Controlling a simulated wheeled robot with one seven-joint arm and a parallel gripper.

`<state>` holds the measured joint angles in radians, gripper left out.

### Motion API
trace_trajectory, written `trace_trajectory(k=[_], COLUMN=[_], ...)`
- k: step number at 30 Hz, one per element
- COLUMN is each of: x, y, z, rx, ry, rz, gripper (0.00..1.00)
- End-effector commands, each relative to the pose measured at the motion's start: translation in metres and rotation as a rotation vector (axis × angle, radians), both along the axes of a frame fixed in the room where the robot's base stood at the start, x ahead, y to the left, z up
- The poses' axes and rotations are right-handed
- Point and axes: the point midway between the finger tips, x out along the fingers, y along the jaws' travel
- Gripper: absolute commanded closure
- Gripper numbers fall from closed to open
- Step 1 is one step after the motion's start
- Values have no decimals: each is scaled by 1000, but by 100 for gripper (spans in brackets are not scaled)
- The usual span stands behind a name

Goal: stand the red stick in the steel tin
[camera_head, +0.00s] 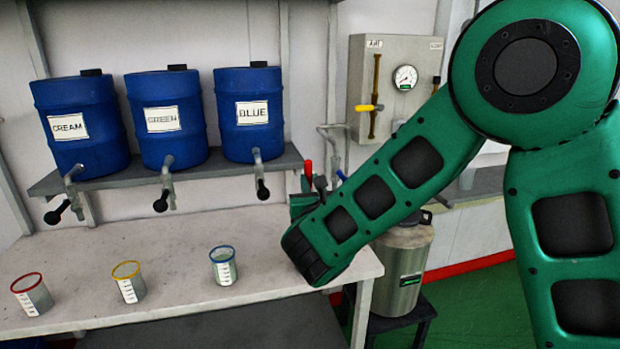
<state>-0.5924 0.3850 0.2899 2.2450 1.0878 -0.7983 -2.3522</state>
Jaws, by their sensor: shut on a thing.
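A red stick (309,168) shows its upper end just above my forearm, near the right end of the bench. My gripper (308,184) is mostly hidden behind my own wrist, with only small dark parts showing around the stick. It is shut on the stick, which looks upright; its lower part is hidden. I cannot make out the steel tin; my arm covers that part of the bench.
Three cups, rimmed red (33,294), yellow (129,282) and blue (223,265), stand on the pale bench (178,300). Blue CREAM (85,150), GREEN (168,145) and BLUE (250,137) drums with taps sit on a shelf above. A steel canister (405,265) stands right of the bench.

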Motion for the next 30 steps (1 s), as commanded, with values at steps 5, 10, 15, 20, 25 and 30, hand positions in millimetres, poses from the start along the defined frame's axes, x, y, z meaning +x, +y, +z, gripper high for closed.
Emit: trace_trajectory(k=[5,10,15,20,25,30], x=[0,0,0,0,0,0], y=[1,1,1,1,1,1], z=[-13,-25,-36,-47,-59,-70], rx=[-1,0,-2,-1,-2,-1], ry=[2,2,2,2,2,2], rz=[2,1,2,1,1,2], gripper=[100,100,100,100,100,100])
